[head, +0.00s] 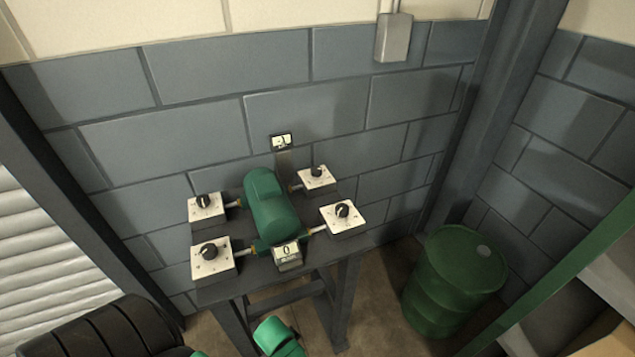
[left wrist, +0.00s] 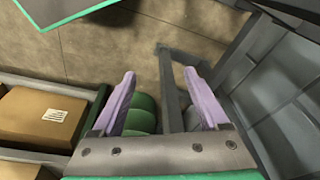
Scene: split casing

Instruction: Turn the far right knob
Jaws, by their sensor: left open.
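Four white boxes with black knobs stand on a dark table around a green motor-like casing (head: 268,205) in the head view. The far right knob (head: 317,172) sits on the back right box, behind the near right knob (head: 343,210). The far left knob (head: 203,201) and near left knob (head: 208,250) are on the other side. My left gripper (left wrist: 159,76) shows in the left wrist view with its two purple fingers apart and nothing held between them. No knob shows in that view. My right gripper is not seen.
The dark table (head: 215,292) stands near a grey block wall. A small display (head: 281,142) rises behind the casing and another (head: 287,252) is in front. A green barrel (head: 453,280) stands to the right. The wrist view shows a cardboard box (left wrist: 42,115) on a shelf.

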